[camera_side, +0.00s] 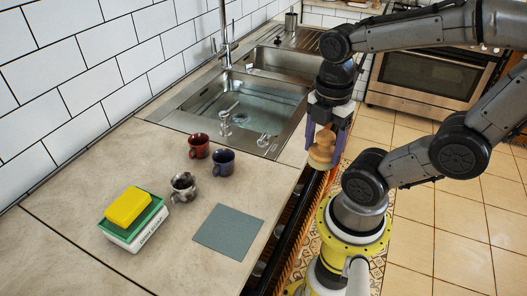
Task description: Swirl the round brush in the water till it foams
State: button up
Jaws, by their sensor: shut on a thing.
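My gripper (324,137) points down with its purple fingers shut on a round wooden brush (321,150). The brush is light brown and rounded, held in the air by the counter's front edge, to the right of the sink. The near sink basin (240,100) holds what looks like clear water (222,98), with no foam that I can make out. The brush is apart from the water. The fingers partly hide the brush, and I cannot make out its bristles.
A red mug (199,146), a dark blue mug (223,163) and a mottled mug (183,187) stand on the counter. A yellow sponge (127,206) lies on a green and white box (136,228). A grey-blue mat (228,232) lies flat. A tall faucet (225,45) rises behind the sink.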

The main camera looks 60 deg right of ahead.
jog(key=w+d+r+n, duration=0.1)
jog(key=w+r, duration=0.2)
jog(key=w, duration=0.1)
jog(key=shift+w+d+r, duration=0.25)
jog(key=shift+w, duration=0.1)
jog(key=w+d+r, duration=0.2)
jog(key=w+d, duration=0.3)
jog(key=w, duration=0.4)
jog(key=w+d+r, duration=0.2)
jog(key=w+d, duration=0.4)
jog(key=w, duration=0.2)
jog(key=w+d+f, duration=0.5)
jog(key=w+d, duration=0.3)
jog(key=d, duration=0.1)
jog(key=d+f, duration=0.2)
jog(key=f, duration=0.9)
jog(key=d+f+m, duration=0.1)
jog(key=d+f, duration=0.2)
jog(key=f, duration=0.8)
jog(key=shift+s+f, duration=0.15)
jog(key=shift+f, duration=0.2)
jog(key=shift+d, duration=0.1)
